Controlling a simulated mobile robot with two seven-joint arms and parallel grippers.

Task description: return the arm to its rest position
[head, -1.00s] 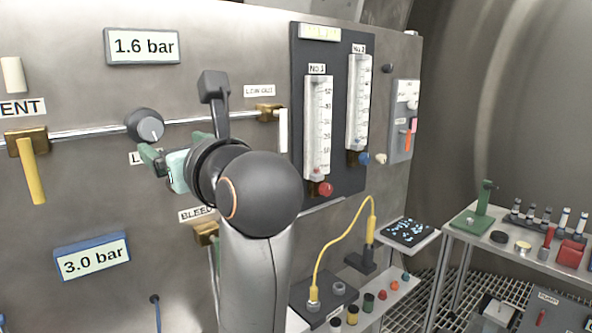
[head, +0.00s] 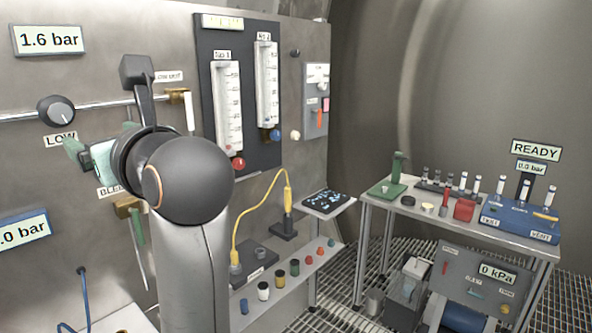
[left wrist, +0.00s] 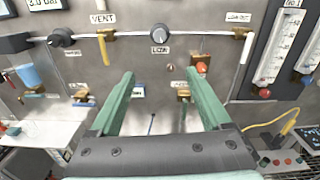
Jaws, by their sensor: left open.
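My left gripper (head: 98,143) is in front of the steel panel at the left of the head view, with its grey arm rising from below. Its green fingers are partly hidden behind the wrist. In the left wrist view the two green fingers (left wrist: 160,95) stand wide apart, with nothing between them. The knob (head: 56,111) also shows in the head view, above and left of the fingers. My right gripper is in neither view.
A flowmeter board (head: 240,95) is right of my arm. A yellow cable (head: 262,205) loops above a low shelf (head: 290,290) with coloured caps. A bench (head: 450,223) at the right holds vials and a blue unit (head: 518,217).

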